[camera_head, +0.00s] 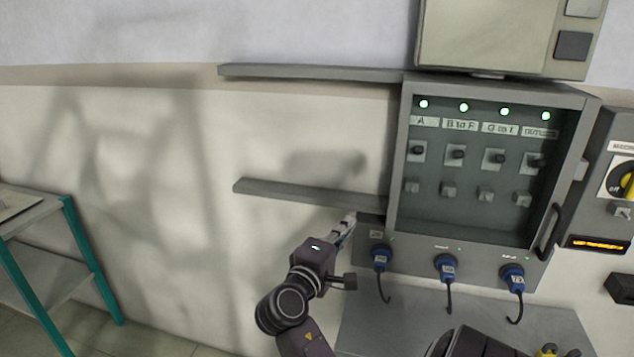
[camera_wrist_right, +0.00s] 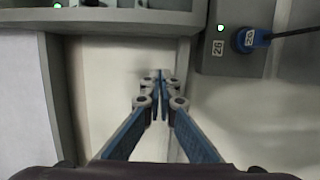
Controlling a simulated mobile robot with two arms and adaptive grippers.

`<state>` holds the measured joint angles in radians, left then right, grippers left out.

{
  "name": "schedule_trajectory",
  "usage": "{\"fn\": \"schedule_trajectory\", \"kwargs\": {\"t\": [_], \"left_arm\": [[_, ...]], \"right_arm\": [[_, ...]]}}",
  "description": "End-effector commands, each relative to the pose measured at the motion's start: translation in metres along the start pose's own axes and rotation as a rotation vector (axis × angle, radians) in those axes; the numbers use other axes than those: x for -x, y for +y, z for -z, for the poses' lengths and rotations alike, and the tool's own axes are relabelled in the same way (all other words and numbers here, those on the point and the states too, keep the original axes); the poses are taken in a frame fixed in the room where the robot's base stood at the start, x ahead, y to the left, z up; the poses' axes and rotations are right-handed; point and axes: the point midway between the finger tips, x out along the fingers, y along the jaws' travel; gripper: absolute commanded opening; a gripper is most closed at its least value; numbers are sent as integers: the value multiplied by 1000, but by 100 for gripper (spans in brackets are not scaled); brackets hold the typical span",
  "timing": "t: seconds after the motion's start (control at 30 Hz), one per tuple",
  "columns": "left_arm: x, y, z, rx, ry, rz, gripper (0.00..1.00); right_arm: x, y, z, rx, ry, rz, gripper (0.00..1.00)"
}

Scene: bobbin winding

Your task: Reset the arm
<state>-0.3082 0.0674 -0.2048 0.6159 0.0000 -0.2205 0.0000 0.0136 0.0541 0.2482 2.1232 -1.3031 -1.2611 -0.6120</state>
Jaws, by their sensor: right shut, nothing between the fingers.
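My right gripper (camera_head: 347,222) is at the lower middle of the head view, beside the lower left corner of the grey control cabinet (camera_head: 396,150). In the right wrist view its blue fingers (camera_wrist_right: 160,82) meet at the tips, with nothing held. The fingertips are in front of the pale wall; I cannot tell whether they touch anything. My left gripper is not in view.
Blue plugs (camera_head: 445,266) with dark cables hang under the cabinet, right of my right gripper; one plug (camera_wrist_right: 247,40) shows in the wrist view. A grey ledge (camera_head: 300,193) runs left from the cabinet. A teal-legged table (camera_head: 75,235) stands at far left.

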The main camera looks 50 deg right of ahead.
Motion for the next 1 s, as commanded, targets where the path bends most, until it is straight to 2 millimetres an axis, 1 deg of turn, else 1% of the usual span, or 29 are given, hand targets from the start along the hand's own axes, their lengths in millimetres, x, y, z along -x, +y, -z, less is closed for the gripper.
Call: {"fn": "schedule_trajectory", "kwargs": {"t": [0.13, 0.27, 0.37, 0.43, 0.47, 0.5, 0.57, 0.6, 0.67, 0.7, 0.77, 0.8, 0.87, 0.9, 0.97, 1.0], "left_arm": [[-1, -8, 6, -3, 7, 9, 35], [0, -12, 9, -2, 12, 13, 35], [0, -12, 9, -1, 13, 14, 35], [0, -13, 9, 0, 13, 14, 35], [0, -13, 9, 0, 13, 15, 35], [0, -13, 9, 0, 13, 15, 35], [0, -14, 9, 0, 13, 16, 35], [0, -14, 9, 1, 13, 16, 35], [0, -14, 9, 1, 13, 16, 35], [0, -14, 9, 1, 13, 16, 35], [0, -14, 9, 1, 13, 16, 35], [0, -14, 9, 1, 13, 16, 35], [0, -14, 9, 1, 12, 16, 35], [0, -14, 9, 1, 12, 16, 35], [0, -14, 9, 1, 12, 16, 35], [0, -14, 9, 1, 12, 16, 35]], "right_arm": [[2, 0, 0, 0, -1, 0, 0], [2, -1, 1, 2, 3, 1, 0], [2, -16, 13, 18, 37, 20, 0], [5, -39, 32, 38, 89, 52, 0], [6, -54, 41, 50, 119, 73, 0], [10, -76, 55, 66, 163, 104, 0], [18, -115, 76, 89, 233, 161, 0], [25, -142, 88, 101, 279, 204, 0], [38, -185, 103, 119, 344, 271, 0], [48, -214, 110, 129, 383, 319, 0], [65, -257, 118, 142, 435, 393, 0], [77, -285, 120, 147, 466, 445, 0], [96, -327, 120, 154, 506, 525, 0], [110, -355, 117, 158, 528, 580, 0], [131, -395, 110, 159, 555, 664, 0], [146, -421, 103, 159, 569, 720, 0]]}}
